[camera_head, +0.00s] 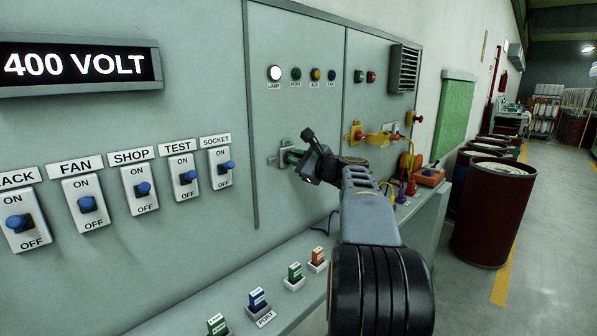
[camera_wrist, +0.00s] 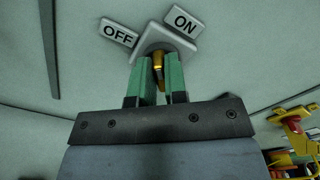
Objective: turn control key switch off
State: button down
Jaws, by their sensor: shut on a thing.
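The control key switch is a grey plate (camera_wrist: 165,40) on the panel with a brass key (camera_wrist: 158,66) in it. An OFF label (camera_wrist: 118,33) is at its upper left and an ON label (camera_wrist: 183,21) at its upper right in the wrist view. My gripper (camera_wrist: 158,82) has green fingers, one on each side of the key, and is shut on it. In the head view my gripper (camera_head: 293,157) reaches the panel and hides most of the switch. The lamp (camera_head: 274,73) above, labelled LAMP, glows white.
Toggle switches with blue knobs, such as the SOCKET switch (camera_head: 220,168), line the panel at left. Coloured plugs (camera_head: 295,274) stand on the ledge below. Yellow and red fittings (camera_head: 385,137) are right of my gripper. A dark red drum (camera_head: 492,213) stands on the floor.

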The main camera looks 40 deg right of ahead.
jog(key=shift+a+f+n+b, duration=0.1)
jog(key=shift+f+n+b, duration=0.1)
jog(key=shift+n+b, duration=2.1)
jog(key=shift+a+f+n+b, duration=0.1)
jog(key=shift+f+n+b, duration=0.05)
jog(key=shift+n+b, duration=2.1)
jog(key=shift+n, duration=0.35)
jog(key=c, duration=1.1)
grip_release()
jog(key=shift+c, duration=0.2)
jog(key=s+d, duration=0.2)
jog(key=s, duration=1.1)
jog(key=shift+s+d, duration=0.3)
jog(key=shift+s, duration=0.05)
